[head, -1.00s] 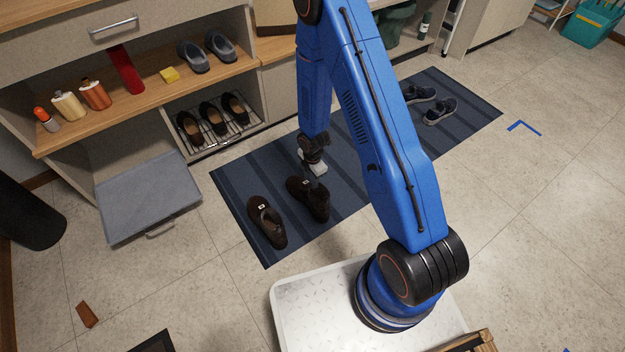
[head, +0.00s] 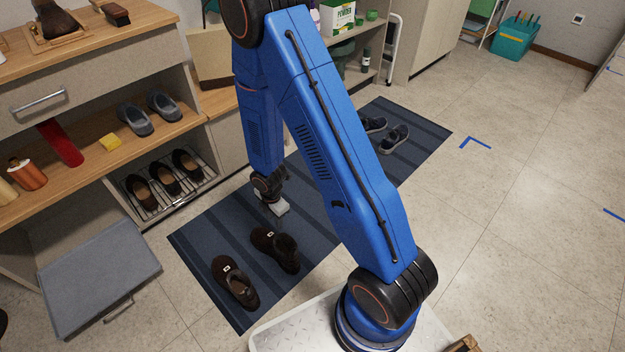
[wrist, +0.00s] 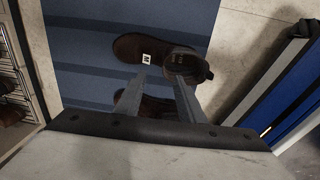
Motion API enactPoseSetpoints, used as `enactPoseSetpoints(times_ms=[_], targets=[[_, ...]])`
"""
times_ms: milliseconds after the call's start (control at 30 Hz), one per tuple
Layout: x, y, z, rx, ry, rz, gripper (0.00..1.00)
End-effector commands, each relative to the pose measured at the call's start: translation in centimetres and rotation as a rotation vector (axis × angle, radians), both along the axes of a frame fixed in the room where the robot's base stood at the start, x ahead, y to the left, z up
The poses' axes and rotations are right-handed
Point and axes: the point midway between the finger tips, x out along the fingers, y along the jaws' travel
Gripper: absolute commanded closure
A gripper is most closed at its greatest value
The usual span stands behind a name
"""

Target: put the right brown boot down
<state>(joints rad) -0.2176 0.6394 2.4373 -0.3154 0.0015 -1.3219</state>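The right brown boot (head: 276,249) stands upright on the striped blue mat (head: 335,225), beside the left brown boot (head: 235,283). My gripper (head: 276,209) is just above and behind the right boot in the head view. In the wrist view my gripper (wrist: 160,95) has its two grey fingers spread apart. Part of the right boot (wrist: 150,107) shows between and beyond them, mostly hidden by the gripper body. The left boot (wrist: 155,47), with a white tag, lies farther up in that view. I see nothing clamped between the fingertips.
Grey shoes (head: 388,135) stand at the mat's far end. A wire rack (head: 180,190) with dark shoes is in the cabinet on the left. An opened grey flap (head: 100,275) juts out at lower left. The tiled floor on the right is mostly clear.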

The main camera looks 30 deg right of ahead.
Motion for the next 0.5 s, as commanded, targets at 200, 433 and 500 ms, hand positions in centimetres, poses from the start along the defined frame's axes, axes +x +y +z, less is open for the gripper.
enactPoseSetpoints(times_ms=[200, 433, 500], targets=[[1.2, -1.2, 5.6, -0.002, -0.043, -0.154, 0.65], [1.4, -3.1, 13.0, 0.006, -0.093, -0.375, 0.65], [1.2, -3.6, 15.2, 0.011, -0.106, -0.442, 0.65]])
